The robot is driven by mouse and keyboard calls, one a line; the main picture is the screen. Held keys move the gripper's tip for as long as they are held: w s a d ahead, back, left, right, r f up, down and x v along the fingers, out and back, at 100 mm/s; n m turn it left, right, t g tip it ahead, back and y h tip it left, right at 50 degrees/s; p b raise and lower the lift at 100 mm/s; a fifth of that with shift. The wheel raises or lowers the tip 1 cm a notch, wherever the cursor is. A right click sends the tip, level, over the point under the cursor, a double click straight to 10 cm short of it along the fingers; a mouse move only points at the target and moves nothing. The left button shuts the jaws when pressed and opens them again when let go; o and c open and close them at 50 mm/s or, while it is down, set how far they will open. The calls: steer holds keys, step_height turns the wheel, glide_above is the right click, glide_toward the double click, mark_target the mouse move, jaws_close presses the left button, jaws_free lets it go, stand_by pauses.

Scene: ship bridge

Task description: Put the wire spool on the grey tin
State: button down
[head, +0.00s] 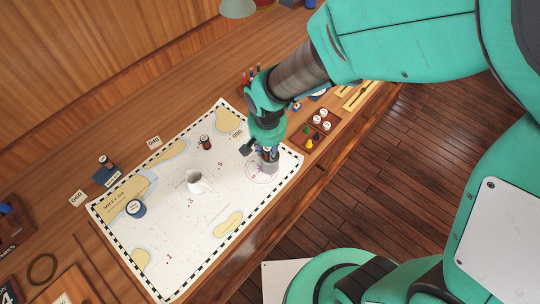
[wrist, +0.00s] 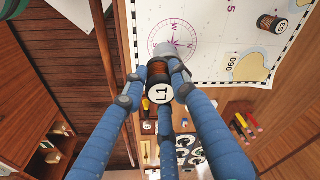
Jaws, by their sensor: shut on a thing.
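My gripper (head: 267,152) is shut on a wire spool, which has brown wire and a white end marked L1 in the wrist view (wrist: 159,72). The fingers (wrist: 160,88) hide part of it. The grey tin (head: 271,168) stands on the chart's compass rose, directly below my gripper in the head view. In the wrist view a piece of the tin (wrist: 165,49) shows just beyond the spool. The spool is over the tin, very close to its top; I cannot tell whether they touch.
A spool marked S3 (wrist: 269,23) stands on the chart, also in the head view (head: 205,142). Another spool (head: 105,162) stands further left.

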steer(key=s+d+f+b, duration=0.1)
steer(key=s+d+f, duration=0.1)
steer(key=s+d, duration=0.4)
steer(key=s, duration=0.3)
steer(key=shift+s, duration=0.3)
steer(key=shift+w+f, duration=0.1)
steer(key=shift+w, duration=0.05)
steer(key=w+a, duration=0.1)
steer(key=w, duration=0.4)
steer(key=w+a+f, duration=0.1)
steer(key=w+a, duration=0.1)
steer(key=w, duration=0.3)
steer(key=w+a, duration=0.2)
steer(key=w, duration=0.3)
steer(key=shift+f, duration=0.2)
steer(key=shift+f, duration=0.15)
steer(key=shift+f, duration=1.65)
steer(key=shift+f, duration=0.1)
steer(key=c, duration=1.4)
jaws_free()
